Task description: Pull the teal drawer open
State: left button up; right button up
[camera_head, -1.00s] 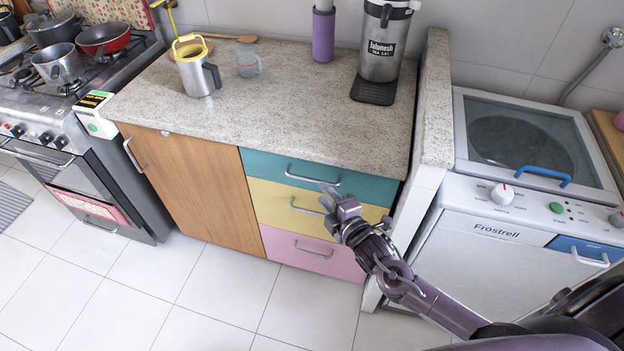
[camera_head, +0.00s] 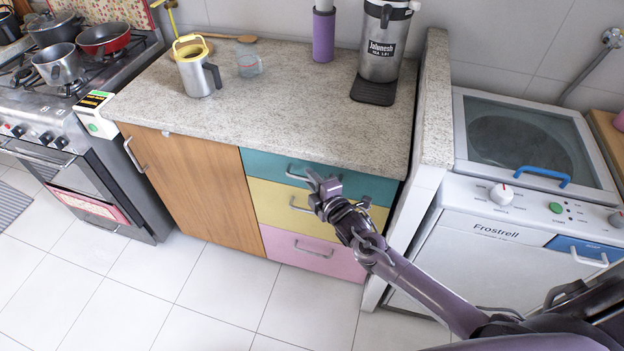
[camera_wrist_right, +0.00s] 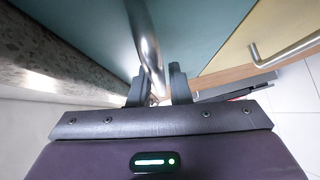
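The teal drawer (camera_head: 262,164) is the top one of three in the counter's cabinet; its front sits flush, shut. Its metal handle (camera_head: 294,176) is partly hidden behind my right gripper (camera_head: 322,181). In the right wrist view, the handle (camera_wrist_right: 145,40) runs down between the two dark fingers of my right gripper (camera_wrist_right: 158,88). The fingers stand apart with a gap beside the bar, so the gripper looks open around the handle; contact is not clear. My left gripper is not in view.
Below are a yellow drawer (camera_head: 268,201) and a pink drawer (camera_head: 330,259), both shut. The countertop (camera_head: 285,110) overhangs above. A wooden door (camera_head: 200,190) is left, a white washer (camera_head: 480,260) right. The tiled floor (camera_head: 230,295) in front is clear.

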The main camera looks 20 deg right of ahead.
grip_shut()
jog(key=shift+s, duration=0.1)
jog(key=s+a+p, duration=0.4)
jog(key=s+a, duration=0.6)
jog(key=s, duration=0.6)
jog(key=s+a+p, duration=0.4)
jog(key=s+a, duration=0.7)
jog(key=s, duration=0.4)
jog(key=shift+s+a, duration=0.3)
jog(key=shift+s, duration=0.1)
jog(key=shift+o, duration=2.1)
grip_release()
